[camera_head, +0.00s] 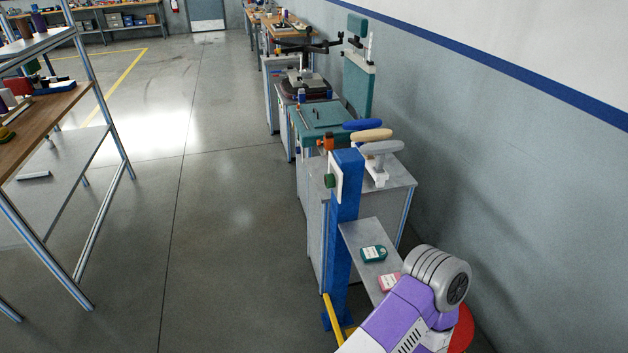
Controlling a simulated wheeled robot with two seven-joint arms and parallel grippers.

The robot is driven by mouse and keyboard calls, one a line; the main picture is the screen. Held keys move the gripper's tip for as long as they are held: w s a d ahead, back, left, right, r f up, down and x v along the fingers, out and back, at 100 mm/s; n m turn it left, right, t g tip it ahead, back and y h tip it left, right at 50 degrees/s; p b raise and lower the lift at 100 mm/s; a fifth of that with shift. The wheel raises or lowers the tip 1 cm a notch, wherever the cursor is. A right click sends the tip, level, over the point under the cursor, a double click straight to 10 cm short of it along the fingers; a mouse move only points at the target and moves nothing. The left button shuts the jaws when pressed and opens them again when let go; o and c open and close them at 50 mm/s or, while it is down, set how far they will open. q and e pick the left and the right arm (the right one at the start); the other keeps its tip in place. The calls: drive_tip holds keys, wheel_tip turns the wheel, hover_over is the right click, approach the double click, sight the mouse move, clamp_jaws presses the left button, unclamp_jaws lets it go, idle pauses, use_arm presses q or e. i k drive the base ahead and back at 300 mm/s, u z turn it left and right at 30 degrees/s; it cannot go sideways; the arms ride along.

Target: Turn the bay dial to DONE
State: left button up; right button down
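A blue post (345,235) stands right of centre, beside the nearest grey bench. A white plate (337,170) is fixed on its upper left side, and a dark green knob (329,181) sticks out from it; this looks like the bay dial. I see it from the side, so its markings and pointer cannot be read. A purple and white arm link of mine with a grey joint comes in at the bottom right, apart from the dial. Neither gripper shows.
A small grey shelf (358,239) beside the post bears a teal device (373,254) and a pink device (388,282). Armrests (372,135) stand on the near bench. A yellow rail (333,314) is low by the post. A rack (95,85) stands left; the floor between (220,230) is clear.

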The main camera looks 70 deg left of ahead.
sight(328, 179)
drive_tip(key=u, duration=1.2)
drive_tip(key=i, duration=0.2)
drive_tip(key=u, duration=1.6)
drive_tip(key=k, duration=0.6)
drive_tip(key=u, duration=1.25)
drive_tip(key=i, duration=1.3)
drive_tip(key=z, duration=0.85)
drive_tip(key=i, duration=1)
drive_tip(key=z, duration=1.15)
